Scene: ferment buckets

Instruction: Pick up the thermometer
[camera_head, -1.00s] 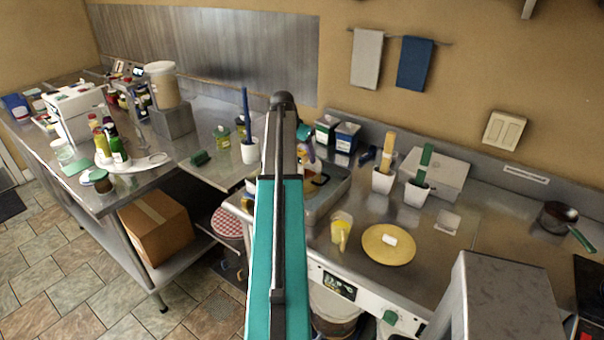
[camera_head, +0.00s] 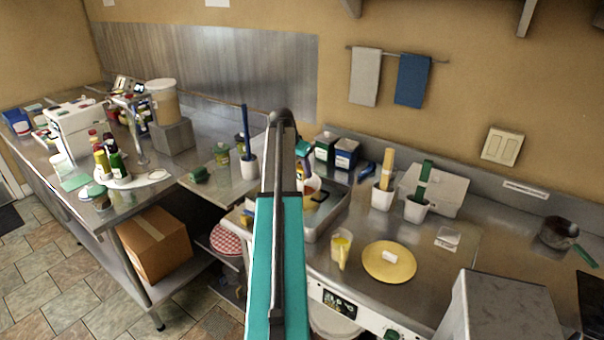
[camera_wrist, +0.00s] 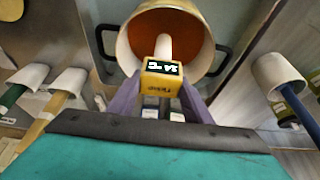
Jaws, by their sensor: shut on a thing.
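The thermometer (camera_wrist: 162,80) has a yellow head with a dark display, which seems to read about 34 °C, and a pale stem. In the wrist view my gripper (camera_wrist: 160,93) has its purple fingers shut on the thermometer's head. The stem points over a pale pot (camera_wrist: 128,52) with orange contents and dark side handles. I cannot tell whether the tip touches the contents. In the head view my arm hides the gripper and much of the pot (camera_head: 314,184).
A steel basin (camera_head: 335,212) surrounds the pot area. Blue and green boxes (camera_head: 346,152) stand behind. A white holder (camera_head: 249,168) with a blue-handled utensil stands left.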

